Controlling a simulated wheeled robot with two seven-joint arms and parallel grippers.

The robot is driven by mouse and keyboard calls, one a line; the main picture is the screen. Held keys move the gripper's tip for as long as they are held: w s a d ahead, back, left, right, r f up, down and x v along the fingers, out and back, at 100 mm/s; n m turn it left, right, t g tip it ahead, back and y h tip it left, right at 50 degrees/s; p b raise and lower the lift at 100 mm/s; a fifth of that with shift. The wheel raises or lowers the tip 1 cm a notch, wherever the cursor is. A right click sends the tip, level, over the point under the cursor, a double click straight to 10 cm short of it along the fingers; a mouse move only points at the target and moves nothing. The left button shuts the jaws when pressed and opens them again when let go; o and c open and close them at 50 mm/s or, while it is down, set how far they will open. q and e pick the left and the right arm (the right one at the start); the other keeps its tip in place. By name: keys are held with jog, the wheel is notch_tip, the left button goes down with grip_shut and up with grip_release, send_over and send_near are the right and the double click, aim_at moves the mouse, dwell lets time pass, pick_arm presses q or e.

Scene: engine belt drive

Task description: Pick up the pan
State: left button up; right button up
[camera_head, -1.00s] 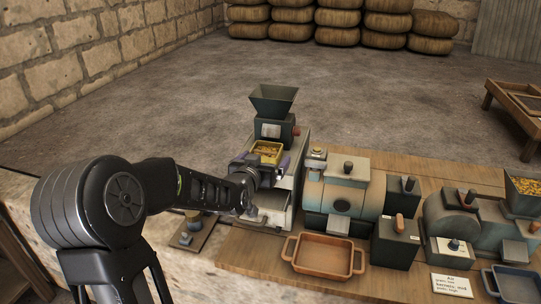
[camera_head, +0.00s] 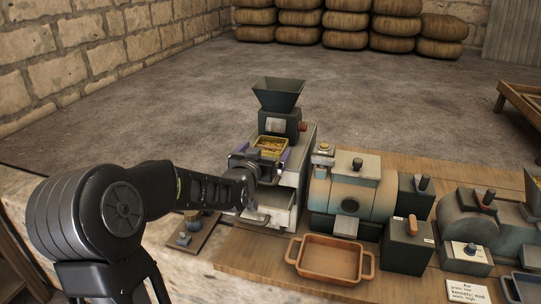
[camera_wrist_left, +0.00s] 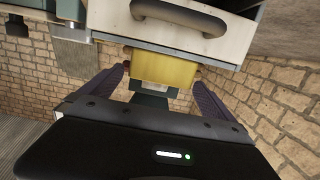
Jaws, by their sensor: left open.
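A small yellow pan (camera_head: 270,146) with golden contents stands under the dark hopper machine. My left gripper (camera_head: 266,158) is at the yellow pan, open, with its purple fingers on either side. In the left wrist view the yellow pan (camera_wrist_left: 163,68) shows between the two spread fingers of my left gripper (camera_wrist_left: 160,84), with visible gaps at both sides. A brown two-handled pan (camera_head: 330,258) sits empty on the wooden board at the front, away from the gripper. My right gripper is not in view.
The hopper machine (camera_head: 278,122) rises behind the yellow pan. A pale cylindrical machine (camera_head: 340,196) and dark boxes (camera_head: 407,246) stand to the right. A white label card (camera_head: 467,291) lies at the front right. Stacked sacks (camera_head: 345,28) are far back; the floor between is clear.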

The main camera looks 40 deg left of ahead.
aim_at(274, 141)
pick_arm(q)
jog(key=shift+r, duration=0.1)
jog(key=shift+w+a, duration=0.1)
jog(key=shift+w, duration=0.15)
jog(key=shift+p+x, duration=0.35)
jog(key=shift+x, duration=0.7)
jog(key=shift+w, duration=0.15)
jog(key=p+x, duration=0.2)
jog(key=x, duration=0.2)
jog(key=shift+w+a, duration=0.15)
jog(key=shift+w, duration=0.05)
jog(key=shift+w+a+f, duration=0.1)
jog(key=shift+w+f, duration=0.1)
jog(key=shift+f, duration=0.05)
